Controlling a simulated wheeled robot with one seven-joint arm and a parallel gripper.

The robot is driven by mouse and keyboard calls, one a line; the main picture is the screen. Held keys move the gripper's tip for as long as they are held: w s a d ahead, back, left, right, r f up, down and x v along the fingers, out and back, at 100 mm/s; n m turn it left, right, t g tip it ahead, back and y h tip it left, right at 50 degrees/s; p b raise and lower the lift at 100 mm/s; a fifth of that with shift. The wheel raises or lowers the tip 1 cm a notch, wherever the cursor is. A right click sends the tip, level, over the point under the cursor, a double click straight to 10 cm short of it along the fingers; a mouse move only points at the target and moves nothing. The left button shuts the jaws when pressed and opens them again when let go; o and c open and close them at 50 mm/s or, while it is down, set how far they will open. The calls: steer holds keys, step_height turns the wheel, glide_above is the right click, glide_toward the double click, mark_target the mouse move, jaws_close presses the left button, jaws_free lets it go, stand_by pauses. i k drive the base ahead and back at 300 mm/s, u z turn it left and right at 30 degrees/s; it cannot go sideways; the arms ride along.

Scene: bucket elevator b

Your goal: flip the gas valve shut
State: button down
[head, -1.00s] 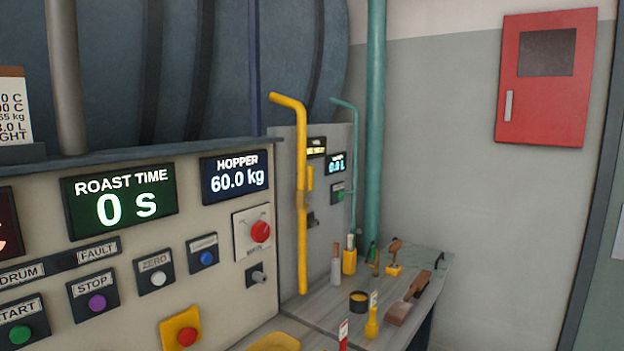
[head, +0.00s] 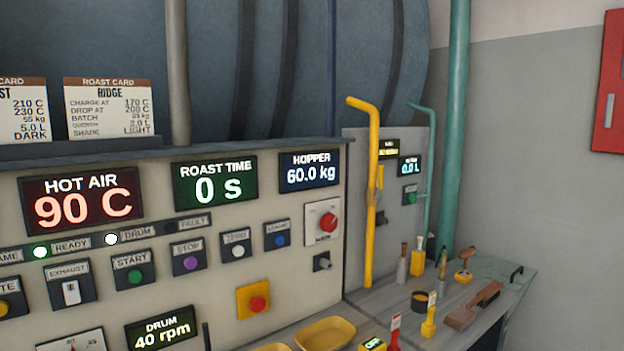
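A yellow pipe (head: 371,220) with a bent top stands upright in front of the grey side panel, right of the main control panel. A short yellow lever (head: 380,177) shows beside the pipe, upright and roughly in line with it; it looks like the gas valve handle, but its label is too small to read. A dark knob or fitting (head: 381,218) sits below it. My gripper is not in view.
The control panel (head: 290,220) fills the left, with displays reading 90 C, 0 s and 60.0 kg. A bench (head: 480,325) at lower right holds a brush, small tools and yellow trays (head: 326,334). A red wall cabinet (head: 612,100) is at far right.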

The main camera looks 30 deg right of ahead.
mark_target(381, 177)
steer(key=u, duration=0.05)
steer(key=k, duration=0.75)
steer(key=z, duration=1.2)
steer(key=i, duration=0.5)
steer(key=u, duration=0.05)
